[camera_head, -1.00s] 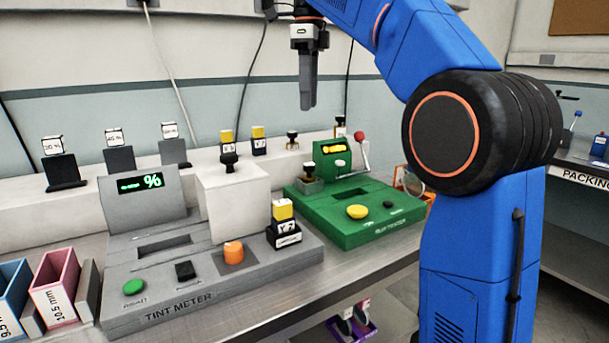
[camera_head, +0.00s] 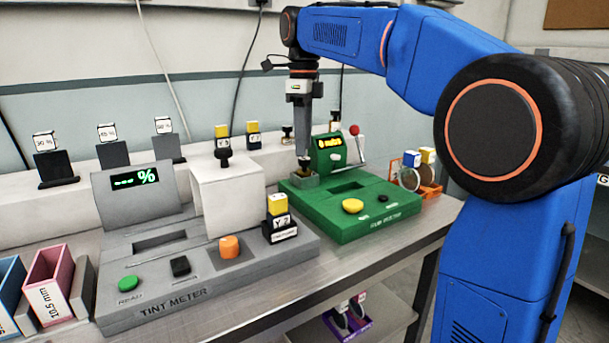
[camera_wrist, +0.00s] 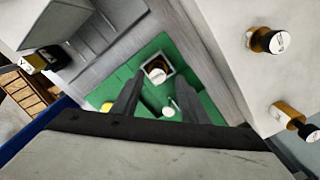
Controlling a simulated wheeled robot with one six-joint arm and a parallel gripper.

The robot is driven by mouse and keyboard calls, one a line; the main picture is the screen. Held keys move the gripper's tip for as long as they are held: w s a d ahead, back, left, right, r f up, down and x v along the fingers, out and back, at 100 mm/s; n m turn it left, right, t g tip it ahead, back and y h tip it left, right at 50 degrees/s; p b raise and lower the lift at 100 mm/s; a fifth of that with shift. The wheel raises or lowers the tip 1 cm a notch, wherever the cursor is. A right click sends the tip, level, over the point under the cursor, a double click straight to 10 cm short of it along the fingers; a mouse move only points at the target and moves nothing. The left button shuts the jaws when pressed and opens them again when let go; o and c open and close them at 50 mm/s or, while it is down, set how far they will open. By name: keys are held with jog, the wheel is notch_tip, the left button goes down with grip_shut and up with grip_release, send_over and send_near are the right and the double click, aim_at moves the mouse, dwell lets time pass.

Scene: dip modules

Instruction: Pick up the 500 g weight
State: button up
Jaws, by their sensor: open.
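A small weight with a pale labelled top stands in the square holder at the back left of the green tester (camera_head: 350,220). The weight shows in the wrist view (camera_wrist: 157,72); its label is too small to read, so I cannot tell if it is the 500 g one. My gripper (camera_head: 303,150) points down over this holder. In the wrist view my gripper (camera_wrist: 158,80) is open, with one finger on each side of the weight. I cannot tell if the fingers touch it. Two more weights, a left one (camera_head: 287,133) and a right one (camera_head: 335,121), stand on the ledge behind.
The grey tint meter (camera_head: 200,265) with a white block (camera_head: 228,197) stands left of the green tester. A black and yellow module (camera_head: 279,215) stands on the meter. An orange rack (camera_head: 430,191) with round filters is at the right. The bench front edge is clear.

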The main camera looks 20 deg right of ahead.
aim_at(305, 158)
jog(key=shift+s+d+f, duration=0.1)
jog(key=shift+s+f, duration=0.05)
jog(key=shift+f, duration=1.15)
jog(key=shift+s+f, duration=0.1)
jog(key=shift+f, duration=1.15)
grip_shut()
